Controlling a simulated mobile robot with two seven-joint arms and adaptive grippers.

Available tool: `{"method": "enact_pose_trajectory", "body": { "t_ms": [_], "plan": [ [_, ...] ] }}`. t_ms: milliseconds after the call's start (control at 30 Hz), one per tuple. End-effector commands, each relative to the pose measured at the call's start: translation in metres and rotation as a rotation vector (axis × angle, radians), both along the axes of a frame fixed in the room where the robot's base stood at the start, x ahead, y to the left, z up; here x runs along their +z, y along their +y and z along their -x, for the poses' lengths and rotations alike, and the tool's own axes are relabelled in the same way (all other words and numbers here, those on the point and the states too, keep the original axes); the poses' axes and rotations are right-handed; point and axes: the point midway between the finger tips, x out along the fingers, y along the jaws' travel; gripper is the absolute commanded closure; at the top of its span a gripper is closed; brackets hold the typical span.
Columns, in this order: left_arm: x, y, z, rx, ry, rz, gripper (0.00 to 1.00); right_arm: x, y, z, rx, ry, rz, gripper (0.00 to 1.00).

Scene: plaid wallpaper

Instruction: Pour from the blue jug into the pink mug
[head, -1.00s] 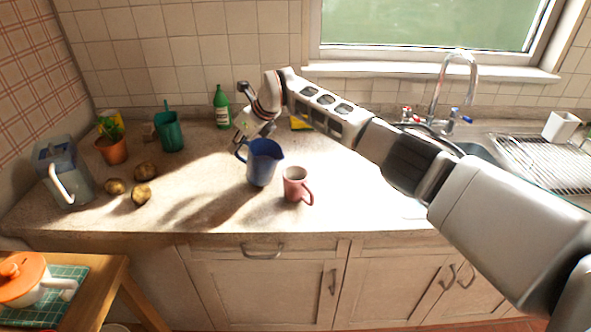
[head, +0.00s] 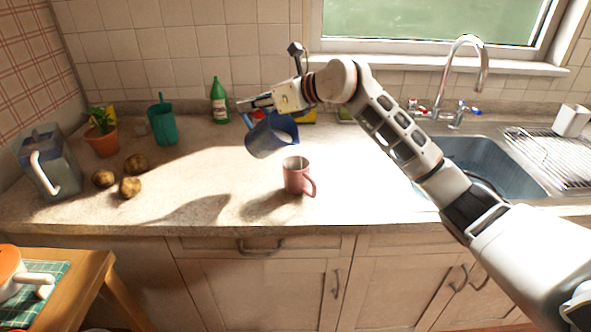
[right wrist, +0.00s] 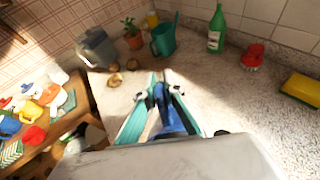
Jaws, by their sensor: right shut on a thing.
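The blue jug (head: 272,136) is held in the air above the counter in the head view, tilted with its mouth toward the right. It is up and to the left of the pink mug (head: 296,176), which stands upright on the counter with its handle to the right. My right gripper (head: 250,106) is shut on the jug at its handle side. In the right wrist view the blue handle (right wrist: 168,108) shows between the fingers, and most of the jug is hidden. No liquid shows. My left gripper is not in view.
The sink (head: 480,165) is at the right. A red-topped scrubber (right wrist: 254,56) and yellow sponge (right wrist: 302,90) lie behind.

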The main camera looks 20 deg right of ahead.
Motion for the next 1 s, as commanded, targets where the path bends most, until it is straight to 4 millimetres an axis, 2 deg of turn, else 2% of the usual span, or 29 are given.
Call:
{"method": "enact_pose_trajectory", "body": {
  "t_ms": [133,367,1000],
  "plan": [
    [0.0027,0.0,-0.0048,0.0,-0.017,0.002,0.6,-0.0073,-0.001,0.0013,0.002,-0.003,-0.012,1.0],
    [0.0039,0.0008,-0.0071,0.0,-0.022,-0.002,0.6,-0.0018,-0.0028,0.0034,0.002,-0.026,-0.031,1.0],
    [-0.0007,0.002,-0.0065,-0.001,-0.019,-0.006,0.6,-0.0026,-0.0039,0.0044,0.003,-0.037,-0.044,1.0]
  ]
}}
